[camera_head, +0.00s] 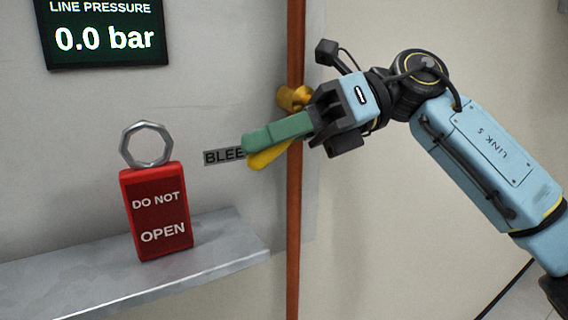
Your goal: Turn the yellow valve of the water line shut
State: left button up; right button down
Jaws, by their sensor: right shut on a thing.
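The yellow valve handle (269,157) shows in the head view, sticking out to the left of the copper tube and sloping slightly down. The brass valve body (293,97) sits on the vertical copper tube (294,210). My right gripper (262,142) comes in from the right and is shut on the yellow handle. One green finger lies over the handle and hides much of it; the other finger cannot be made out. My left gripper is not in view.
A red lockout padlock reading DO NOT OPEN (158,225) stands upright on the grey metal shelf (95,285). A pressure display (105,40) reads 0.0 bar. A label starting BLEE (223,156) is partly hidden behind the gripper. The wall below the valve is clear.

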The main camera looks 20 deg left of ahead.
jog(key=y+b, duration=0.1)
jog(key=r+g+y, duration=0.1)
jog(key=g+b, duration=0.1)
jog(key=shift+s+a+r+m+y+b, duration=0.25)
jog(key=shift+s+r+m+y+b, duration=0.05)
jog(key=shift+r+y, duration=0.1)
jog(key=shift+r+m+g+y+b, duration=0.3)
jog(key=shift+r+g+y+b, duration=0.55)
jog(key=shift+y, duration=0.15)
jog(key=shift+r+y+b, duration=0.3)
jog(key=shift+r+y, duration=0.1)
jog(key=shift+y, duration=0.1)
jog(key=shift+r, duration=0.1)
jog(key=c, duration=1.3)
grip_release()
jog(key=shift+o, duration=0.2)
jog(key=b+v, duration=0.2)
jog(key=v, duration=1.1)
jog(key=shift+f, duration=0.25)
jog(key=shift+w, duration=0.1)
